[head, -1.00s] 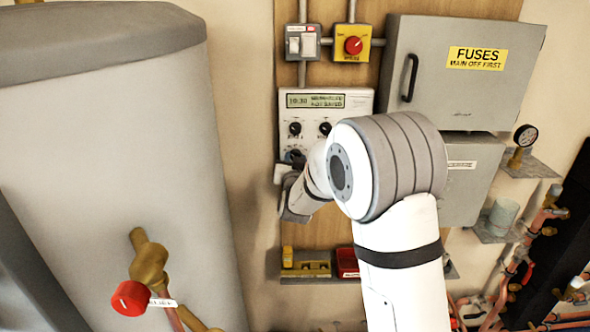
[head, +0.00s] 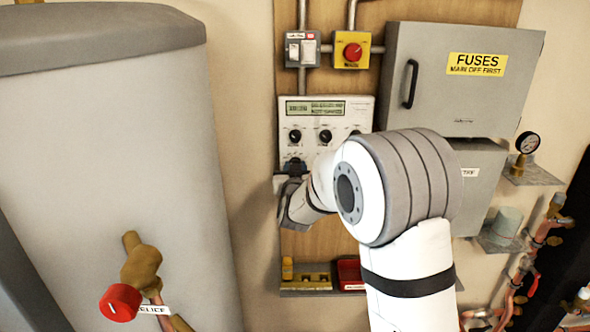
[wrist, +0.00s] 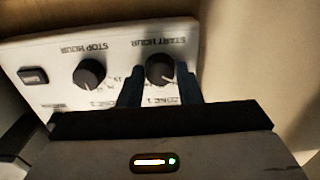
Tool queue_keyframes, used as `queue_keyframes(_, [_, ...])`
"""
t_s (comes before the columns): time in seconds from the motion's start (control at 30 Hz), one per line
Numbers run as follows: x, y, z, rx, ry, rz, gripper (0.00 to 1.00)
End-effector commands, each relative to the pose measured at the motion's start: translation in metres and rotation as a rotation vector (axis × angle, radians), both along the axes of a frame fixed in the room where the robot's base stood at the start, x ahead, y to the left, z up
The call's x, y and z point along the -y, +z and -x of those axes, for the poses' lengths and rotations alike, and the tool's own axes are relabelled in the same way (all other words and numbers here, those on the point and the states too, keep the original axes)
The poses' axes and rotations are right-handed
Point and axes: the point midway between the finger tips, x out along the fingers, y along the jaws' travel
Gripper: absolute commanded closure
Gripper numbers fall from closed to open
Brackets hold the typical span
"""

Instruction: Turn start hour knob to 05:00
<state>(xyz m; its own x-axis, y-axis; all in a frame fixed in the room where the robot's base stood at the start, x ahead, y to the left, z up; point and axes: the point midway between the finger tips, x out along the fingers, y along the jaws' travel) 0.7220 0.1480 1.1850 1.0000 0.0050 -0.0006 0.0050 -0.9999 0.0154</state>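The start hour knob (wrist: 160,68) is a black round knob with a pale pointer line, on a white control panel that appears upside down in the wrist view. My gripper (wrist: 160,78) is open, with one dark finger on each side of this knob. A small gap shows at the left finger; I cannot tell whether the right finger touches. In the head view my gripper (head: 293,167) is at the lower left of the control panel (head: 345,112) and hides the knob. The display (head: 315,108) is too blurred to read.
The stop hour knob (wrist: 90,74) is beside the left finger in the wrist view, with a dark switch (wrist: 33,76) further left. A shelf (head: 320,291) is below.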

Motion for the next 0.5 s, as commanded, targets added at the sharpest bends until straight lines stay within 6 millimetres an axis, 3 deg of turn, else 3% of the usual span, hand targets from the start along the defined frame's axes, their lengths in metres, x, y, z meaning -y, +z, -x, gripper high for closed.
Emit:
queue_keyframes(0.23, [0.0, -0.0001, 0.0, 0.0, 0.0, 0.0, 0.48])
queue_keyframes(0.5, [0.0, -0.0003, 0.0019, 0.001, 0.0, -0.001, 0.48])
